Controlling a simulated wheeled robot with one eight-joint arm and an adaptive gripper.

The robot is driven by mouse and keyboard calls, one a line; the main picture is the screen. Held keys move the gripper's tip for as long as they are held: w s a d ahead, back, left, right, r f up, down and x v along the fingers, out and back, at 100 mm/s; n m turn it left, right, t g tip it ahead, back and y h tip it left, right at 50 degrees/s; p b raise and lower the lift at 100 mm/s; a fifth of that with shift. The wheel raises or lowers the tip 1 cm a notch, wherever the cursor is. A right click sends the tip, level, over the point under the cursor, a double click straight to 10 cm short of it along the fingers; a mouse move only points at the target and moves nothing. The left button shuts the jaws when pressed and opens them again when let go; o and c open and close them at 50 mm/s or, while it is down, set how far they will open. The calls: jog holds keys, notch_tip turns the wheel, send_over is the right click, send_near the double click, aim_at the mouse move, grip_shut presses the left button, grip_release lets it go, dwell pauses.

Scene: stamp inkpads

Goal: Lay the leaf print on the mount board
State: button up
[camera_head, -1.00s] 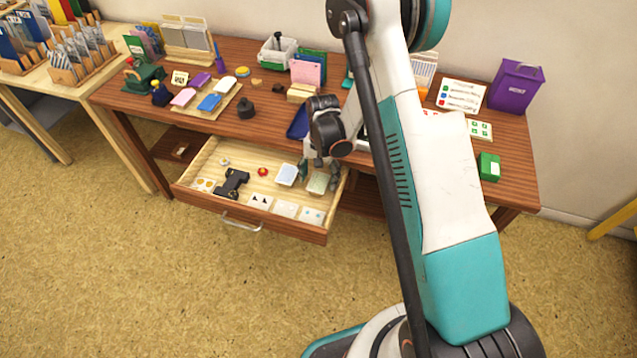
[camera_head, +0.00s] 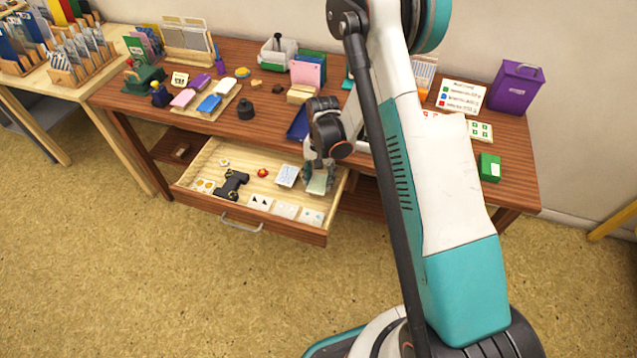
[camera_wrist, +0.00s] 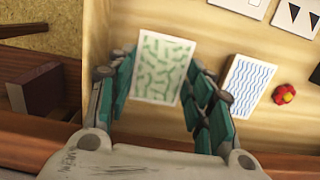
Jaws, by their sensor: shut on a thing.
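The leaf print (camera_wrist: 163,68), a white card with green leaf-like marks, is between the two teal fingers of my gripper (camera_wrist: 160,85) in the wrist view. My gripper is shut on its side edges. In the head view, my gripper (camera_head: 318,172) points down into the open drawer (camera_head: 272,226) at its right end, with the print (camera_head: 319,184) low between the fingers. I cannot tell whether the print still touches the drawer floor. I cannot make out for certain which thing is the mount board; my arm hides part of the table.
A blue wave print (camera_wrist: 248,87) lies beside my gripper, with a small red thing (camera_wrist: 284,94) past it. The drawer also holds a black tool (camera_head: 232,184) and several cards (camera_head: 285,210). A blue tray (camera_head: 298,123) lies on the crowded table (camera_head: 265,118) behind my gripper.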

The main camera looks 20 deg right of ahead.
aim_at(319, 182)
jog(key=shift+r, duration=0.1)
jog(key=shift+r+p, duration=0.4)
jog(key=shift+p, duration=0.2)
notch_tip(319, 182, up, 20)
jog(key=p, duration=0.6)
jog(key=s+n, duration=0.2)
jog(key=n, duration=0.1)
jog(key=s+n, duration=0.3)
jog(key=n, duration=0.1)
jog(key=shift+s+h, duration=0.15)
jog(key=shift+h, duration=0.25)
jog(key=shift+d+r, duration=0.1)
jog(key=shift+d, duration=0.05)
